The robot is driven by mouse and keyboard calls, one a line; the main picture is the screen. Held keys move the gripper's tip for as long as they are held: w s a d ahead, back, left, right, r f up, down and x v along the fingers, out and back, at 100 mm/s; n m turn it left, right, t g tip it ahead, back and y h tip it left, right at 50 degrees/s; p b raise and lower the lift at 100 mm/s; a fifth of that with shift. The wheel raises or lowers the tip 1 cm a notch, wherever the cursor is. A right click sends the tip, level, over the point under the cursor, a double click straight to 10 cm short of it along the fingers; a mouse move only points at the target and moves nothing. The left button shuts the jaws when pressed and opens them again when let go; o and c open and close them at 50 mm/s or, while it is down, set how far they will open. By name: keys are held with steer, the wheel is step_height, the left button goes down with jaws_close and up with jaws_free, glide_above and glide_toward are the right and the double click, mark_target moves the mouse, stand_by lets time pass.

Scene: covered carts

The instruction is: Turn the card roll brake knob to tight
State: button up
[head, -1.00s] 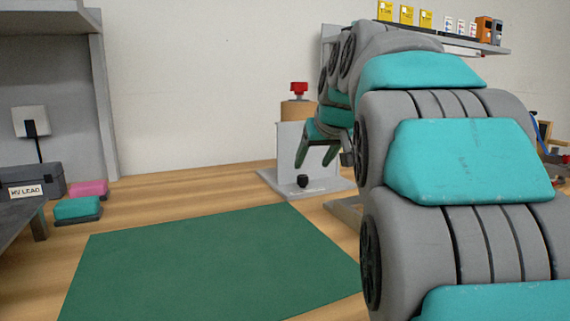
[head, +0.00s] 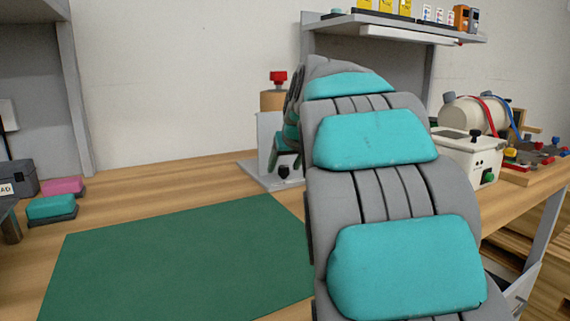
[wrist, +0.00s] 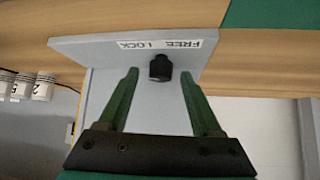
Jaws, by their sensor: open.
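A small black knob (head: 284,170) sits low on the stand. In the wrist view the black knob (wrist: 160,67) is beside an upside-down label (wrist: 166,44) reading "FREE LOCK". I cannot read its setting. My gripper (wrist: 159,77) is open and empty, and the black knob appears between its green fingertips, slightly beyond them; contact cannot be told. In the head view my arm partly hides my gripper (head: 284,158) and the stand.
A green mat (head: 175,260) covers the bench front and is clear. Pink (head: 63,186) and teal (head: 51,207) blocks are at left. A cream machine (head: 472,158) with hoses stands at right. A shelf (head: 400,30) holds small boxes above.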

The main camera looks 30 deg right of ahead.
steer(key=shift+c, duration=0.2)
jaws_close()
steer(key=shift+r+m, duration=0.1)
steer(key=shift+m, duration=0.2)
steer(key=m+h, duration=0.1)
steer(key=m, duration=0.1)
steer(key=m+g+h, duration=0.1)
steer(key=m+h, duration=0.1)
steer(key=shift+w+a+r+h, duration=0.1)
steer(key=shift+w+a+h, duration=0.1)
steer(key=shift+h, duration=0.1)
steer(key=shift+a+m+g+h, duration=0.1)
steer(key=shift+m+g+h, duration=0.5)
steer(key=shift+m, duration=0.5)
steer(key=shift+a+m+g+h, duration=0.1)
steer(key=shift+m+g+h, duration=0.5)
steer(key=shift+m, duration=0.5)
steer(key=shift+o, duration=0.2)
jaws_free()
